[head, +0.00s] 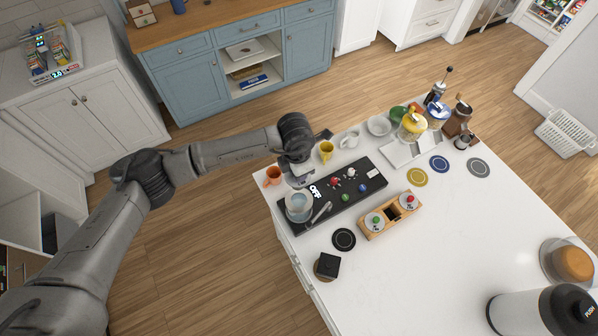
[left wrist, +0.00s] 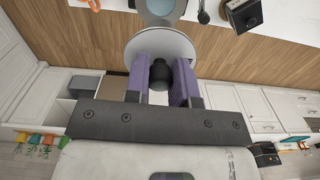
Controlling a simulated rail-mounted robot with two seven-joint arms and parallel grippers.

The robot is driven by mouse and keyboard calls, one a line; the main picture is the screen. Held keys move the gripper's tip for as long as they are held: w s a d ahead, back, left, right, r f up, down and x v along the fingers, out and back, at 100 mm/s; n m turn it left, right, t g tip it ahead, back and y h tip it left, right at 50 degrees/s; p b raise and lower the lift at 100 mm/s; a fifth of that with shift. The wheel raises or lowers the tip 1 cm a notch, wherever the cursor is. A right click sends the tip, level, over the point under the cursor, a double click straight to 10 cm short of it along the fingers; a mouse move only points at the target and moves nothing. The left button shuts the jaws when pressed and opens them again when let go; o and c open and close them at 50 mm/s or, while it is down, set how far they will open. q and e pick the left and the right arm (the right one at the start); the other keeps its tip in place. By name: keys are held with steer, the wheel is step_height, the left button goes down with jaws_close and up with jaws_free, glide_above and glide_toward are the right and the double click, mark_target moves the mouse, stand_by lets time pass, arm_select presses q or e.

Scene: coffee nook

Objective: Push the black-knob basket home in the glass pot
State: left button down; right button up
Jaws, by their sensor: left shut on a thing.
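The glass pot (head: 299,208) stands at the left end of the black mat; its round bluish mouth also shows at the top of the left wrist view (left wrist: 160,8). My left gripper (head: 298,168) is near the pot, toward the far side of the picture. In the left wrist view its purple-padded fingers (left wrist: 161,78) are shut on the black knob (left wrist: 159,71). The basket's pale round top (left wrist: 160,46) spreads beyond the knob and partly overlaps the pot there. The basket's lower part is hidden, so I cannot tell how it sits relative to the pot. My right gripper is not in view.
An orange mug (head: 272,176) and a yellow mug (head: 326,151) stand close to the arm. The black mat (head: 335,212) bears small coloured knobs. A wooden holder (head: 392,216), a dark coaster (head: 344,239) and a black box (head: 327,266) are nearby.

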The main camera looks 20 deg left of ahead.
arm_select(q)
steer(key=f+n, duration=0.1)
steer(key=n, duration=0.1)
steer(key=n+p, duration=0.1)
steer(key=f+n, duration=0.1)
steer(key=n, duration=0.1)
steer(key=shift+d+f+n, duration=0.2)
steer(key=shift+f+n, duration=0.1)
steer(key=shift+f, duration=0.05)
steer(key=shift+s+f+n, duration=0.1)
steer(key=shift+f+n, duration=0.25)
steer(key=shift+n, duration=0.15)
step_height(320, 180, down, 6)
steer(key=b, duration=0.4)
steer(key=shift+f, duration=0.15)
steer(key=shift+f+b, duration=0.1)
steer(key=shift+b, duration=0.3)
stand_by(0.7)
steer(key=shift+f, duration=0.3)
stand_by(0.5)
steer(key=shift+f+b, duration=0.95)
steer(key=shift+b, duration=0.1)
steer(key=shift+f+b, duration=0.3)
steer(key=shift+f, duration=0.05)
stand_by(0.3)
steer(key=shift+f+b, duration=0.5)
steer(key=shift+f, duration=0.15)
